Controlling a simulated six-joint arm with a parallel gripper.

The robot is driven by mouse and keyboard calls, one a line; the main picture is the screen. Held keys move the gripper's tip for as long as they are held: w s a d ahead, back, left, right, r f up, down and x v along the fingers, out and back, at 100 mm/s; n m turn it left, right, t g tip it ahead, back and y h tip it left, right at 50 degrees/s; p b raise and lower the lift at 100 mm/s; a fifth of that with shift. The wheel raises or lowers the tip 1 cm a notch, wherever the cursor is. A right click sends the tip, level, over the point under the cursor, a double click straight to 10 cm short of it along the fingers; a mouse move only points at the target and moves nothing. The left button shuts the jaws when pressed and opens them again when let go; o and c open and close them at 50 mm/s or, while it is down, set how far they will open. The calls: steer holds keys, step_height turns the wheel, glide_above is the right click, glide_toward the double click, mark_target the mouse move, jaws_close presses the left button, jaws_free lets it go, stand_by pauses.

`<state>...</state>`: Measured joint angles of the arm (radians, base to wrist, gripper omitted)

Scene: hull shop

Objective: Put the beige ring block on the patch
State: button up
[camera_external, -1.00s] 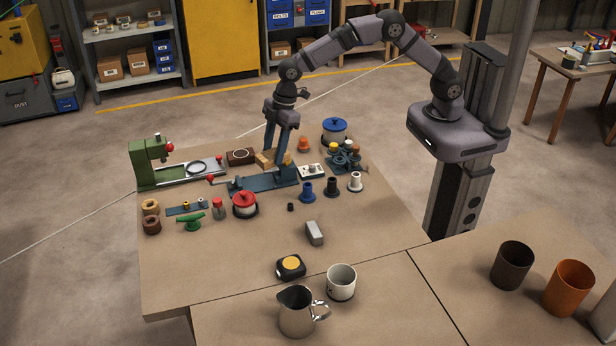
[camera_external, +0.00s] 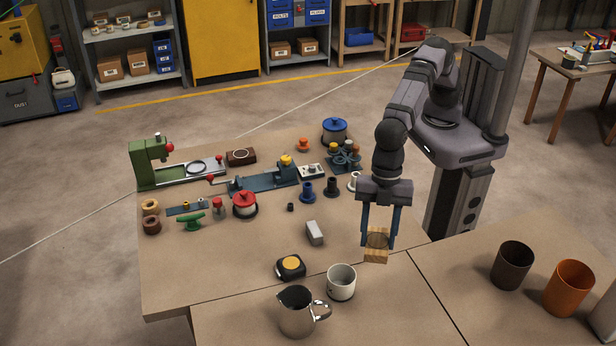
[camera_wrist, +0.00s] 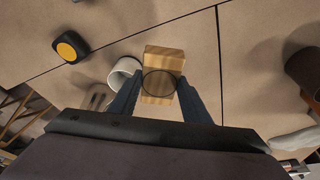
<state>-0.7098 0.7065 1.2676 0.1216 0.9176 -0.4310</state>
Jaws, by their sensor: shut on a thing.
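The beige ring block (camera_external: 376,257) is a light wooden block with a thin dark ring on its face. My gripper (camera_external: 379,236) is shut on it, with one finger on each side, near the right edge of the large table. In the wrist view the block (camera_wrist: 164,58) sits between the two fingers (camera_wrist: 160,88), with the ring facing the camera. How far it is above the table is hard to tell. I cannot pick out for sure which marking is the patch.
A white mug (camera_external: 341,283), a metal jug (camera_external: 297,311), a tape measure (camera_external: 290,267) and a grey block (camera_external: 314,233) stand left of my gripper. Dark (camera_external: 512,265) and orange (camera_external: 568,288) cups stand right. A dark ring block (camera_external: 240,157) lies farther back. Table seams run below my gripper.

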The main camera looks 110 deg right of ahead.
steer(key=s+a+n, duration=0.1)
steer(key=s+a, duration=0.3)
steer(key=shift+s+a+f+p, duration=0.1)
steer(key=shift+f+p, duration=0.75)
steer(key=shift+f, duration=4.1)
steer(key=shift+f, duration=0.15)
steer(key=o, duration=1.1)
steer(key=b+v, duration=0.1)
steer(key=v, duration=1.1)
steer(key=shift+w+b, duration=0.25)
steer(key=shift+b, duration=0.15)
